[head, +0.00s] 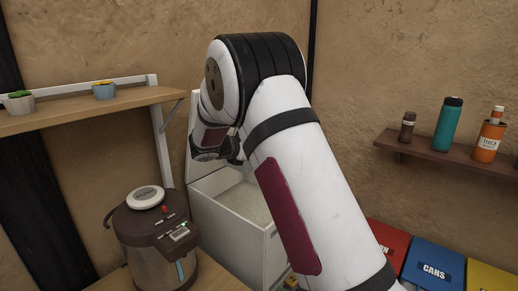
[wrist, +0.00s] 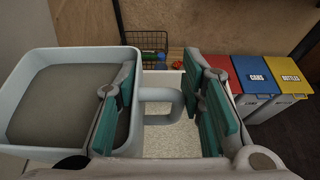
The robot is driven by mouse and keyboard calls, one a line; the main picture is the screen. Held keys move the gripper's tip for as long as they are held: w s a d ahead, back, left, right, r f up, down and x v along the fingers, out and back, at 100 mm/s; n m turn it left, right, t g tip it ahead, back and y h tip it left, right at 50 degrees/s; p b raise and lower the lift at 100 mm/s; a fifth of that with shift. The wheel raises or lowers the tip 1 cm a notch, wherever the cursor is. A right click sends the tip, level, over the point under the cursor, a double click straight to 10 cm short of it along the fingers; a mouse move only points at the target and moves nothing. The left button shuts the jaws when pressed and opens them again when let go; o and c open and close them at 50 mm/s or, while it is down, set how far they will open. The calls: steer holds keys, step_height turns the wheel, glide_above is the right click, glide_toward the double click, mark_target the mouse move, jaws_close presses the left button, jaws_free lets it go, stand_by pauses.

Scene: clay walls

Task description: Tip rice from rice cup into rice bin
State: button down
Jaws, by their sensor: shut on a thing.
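The rice bin (head: 226,222) is a tall white box with its lid raised and pale rice (head: 246,200) inside. My gripper (head: 232,152) is over the bin in the head view, mostly hidden behind my arm. In the wrist view, my gripper (wrist: 161,85) is shut on the handle of the rice cup (wrist: 28,146), with green finger pads on either side of it. The pale, wide-mouthed cup is on the left, with a flat grey-brown surface inside. I cannot tell whether that is rice or the cup's floor. Rice in the bin (wrist: 170,146) shows below the handle.
Red, blue (head: 436,267) and yellow bins stand right. A bottle shelf (head: 450,155) is on the right wall. A wire basket (wrist: 146,42) stands behind.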

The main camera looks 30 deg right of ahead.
step_height(320, 180, down, 11)
steer(key=w+m+t+b, duration=0.2)
steer(key=m+t+b, duration=0.5)
steer(key=m, duration=0.6)
steer(key=shift+a+m+t+b, duration=0.3)
steer(key=shift+a+t+b, duration=0.1)
steer(key=shift+a+b, duration=0.05)
stand_by(0.5)
